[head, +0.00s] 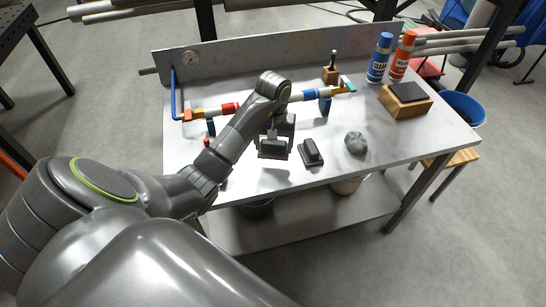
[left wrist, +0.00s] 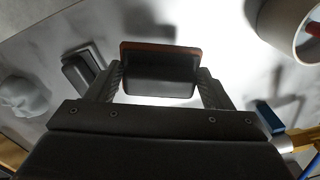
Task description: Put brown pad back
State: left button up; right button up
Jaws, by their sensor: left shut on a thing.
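The brown pad (head: 272,148) is a dark block with a reddish-brown edge. In the left wrist view the brown pad (left wrist: 160,62) sits between both fingers, its brown side facing away from the palm. My left gripper (head: 274,141) is shut on it and appears to hold it above the front of the bench, left of a second dark pad. My left gripper also fills the lower left wrist view (left wrist: 159,88). The second pad (head: 311,153) lies on the bench and shows in the left wrist view (left wrist: 84,69). My right gripper is out of view.
A grey crumpled lump (head: 356,143) lies right of the second pad. A coloured pipe run (head: 310,94) crosses behind. A wooden block with a dark top (head: 405,100), a blue can (head: 379,58) and a red can (head: 402,56) stand at the back right. The bench's front edge is near.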

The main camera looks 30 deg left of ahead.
aim_at(274, 150)
pick_arm(q)
notch_tip(274, 150, down, 3)
jog(key=shift+s+r, duration=0.1)
jog(key=shift+r, duration=0.05)
jog(key=shift+f+p, duration=0.35)
jog(key=shift+f, duration=0.75)
jog(key=shift+f+b, duration=0.25)
jog(key=shift+b, duration=0.05)
jog(key=o, duration=0.9)
jog(key=shift+r, duration=0.1)
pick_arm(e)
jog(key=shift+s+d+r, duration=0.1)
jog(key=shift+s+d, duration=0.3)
pick_arm(q)
jog(key=shift+r, duration=0.1)
